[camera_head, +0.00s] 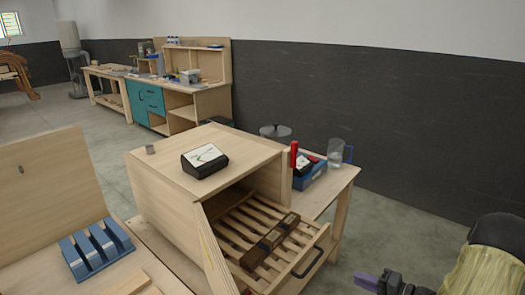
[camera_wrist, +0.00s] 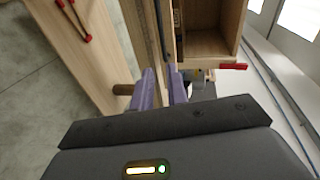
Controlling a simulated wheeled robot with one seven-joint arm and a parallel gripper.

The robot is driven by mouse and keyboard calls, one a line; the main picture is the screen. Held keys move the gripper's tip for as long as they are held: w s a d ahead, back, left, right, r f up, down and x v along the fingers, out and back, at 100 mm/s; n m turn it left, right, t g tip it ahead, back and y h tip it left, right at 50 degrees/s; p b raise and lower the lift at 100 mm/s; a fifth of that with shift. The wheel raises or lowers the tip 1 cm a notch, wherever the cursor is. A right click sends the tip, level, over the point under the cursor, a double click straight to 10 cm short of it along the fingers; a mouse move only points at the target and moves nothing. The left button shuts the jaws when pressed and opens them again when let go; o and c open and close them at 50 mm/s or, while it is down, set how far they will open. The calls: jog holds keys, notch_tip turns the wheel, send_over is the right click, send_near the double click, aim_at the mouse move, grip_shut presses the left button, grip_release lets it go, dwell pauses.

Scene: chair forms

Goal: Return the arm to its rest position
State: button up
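My gripper (camera_head: 370,281) is at the lower right of the head view, well to the right of the wooden box and past the table's end. Its purple fingers also show in the wrist view (camera_wrist: 163,90). They stand apart with a narrow gap, and I see nothing held between them. My arm shows at the lower right edge of the head view, partly cut off.
A wooden box (camera_head: 155,190) carries a black device (camera_head: 204,160). Its slatted rack (camera_head: 240,227) is pulled out with a dark wooden piece (camera_head: 270,240) on it. A blue bin (camera_head: 311,177) and glass jar (camera_head: 335,153) stand behind. Floor (camera_head: 400,215) right of the table is clear.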

jog(key=w+a+r+n+g+h+p, duration=0.2)
jog(key=w+a+r+n+h, duration=0.25)
jog(key=r+h, duration=0.4)
jog(key=s+a+r+n+g+h+p, duration=0.1)
jog(key=s+a+r+n+g, duration=0.1)
jog(key=s+a, duration=0.5)
jog(key=s+a+r+n+g+h+p, duration=0.1)
jog(key=s+a+r+n+g, duration=0.1)
jog(key=s+a, duration=0.5)
jog(key=s+r+g, duration=0.1)
jog(key=s+g, duration=0.1)
jog(key=s, duration=0.1)
jog(key=shift+s+a+r+g, duration=0.15)
jog(key=shift+s+a+g, duration=0.05)
jog(key=shift+g, duration=0.1)
